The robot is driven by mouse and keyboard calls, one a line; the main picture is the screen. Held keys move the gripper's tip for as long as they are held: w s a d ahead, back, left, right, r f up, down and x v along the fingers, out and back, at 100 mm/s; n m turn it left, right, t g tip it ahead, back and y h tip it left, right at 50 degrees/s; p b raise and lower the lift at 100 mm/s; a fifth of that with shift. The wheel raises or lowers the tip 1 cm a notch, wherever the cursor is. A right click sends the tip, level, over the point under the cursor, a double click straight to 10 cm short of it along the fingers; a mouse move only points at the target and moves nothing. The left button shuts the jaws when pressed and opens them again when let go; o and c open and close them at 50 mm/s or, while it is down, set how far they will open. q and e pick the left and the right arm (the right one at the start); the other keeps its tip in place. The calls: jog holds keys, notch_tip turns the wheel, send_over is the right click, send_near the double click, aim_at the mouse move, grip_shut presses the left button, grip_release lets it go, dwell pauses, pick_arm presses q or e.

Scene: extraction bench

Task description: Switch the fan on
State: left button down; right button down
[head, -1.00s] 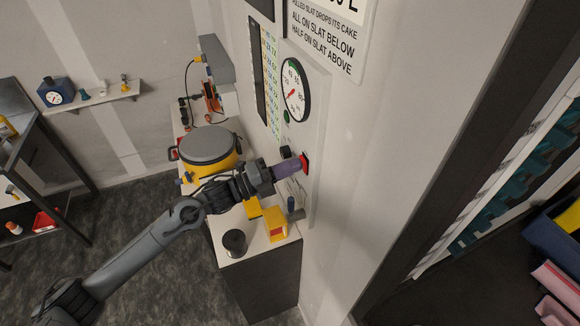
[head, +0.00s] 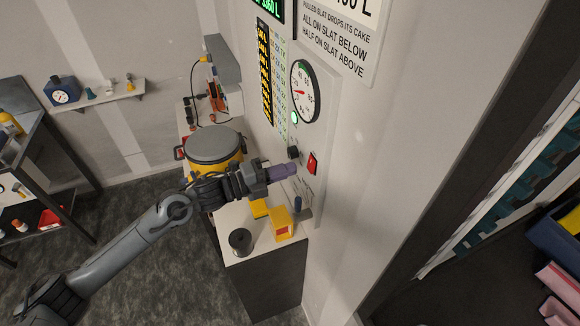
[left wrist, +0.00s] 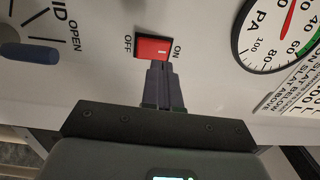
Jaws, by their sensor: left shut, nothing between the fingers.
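The red rocker switch (head: 313,163) sits on the wall panel, below and right of the round gauge (head: 305,92). In the left wrist view the switch (left wrist: 153,47) lies between the printed words OFF, on the left, and ON, on the right. My left gripper (head: 294,169) is shut and empty, its purple-grey fingers just left of the switch with a small gap in the head view. In the left wrist view its fingertips (left wrist: 160,66) are close below the switch's ON half. A green lamp (head: 294,117) glows below the gauge. My right gripper is not in view.
A black knob (head: 293,152) is beside the switch. A yellow drum with a grey lid (head: 212,145) stands behind my left arm. A dark cup (head: 240,241) and a yellow box (head: 283,224) are on the bench below. The wall right of the panel is clear.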

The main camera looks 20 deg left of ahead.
pick_arm(q)
jog(key=b+v, duration=0.3)
jog(key=v, duration=0.7)
jog(key=shift+r, duration=0.15)
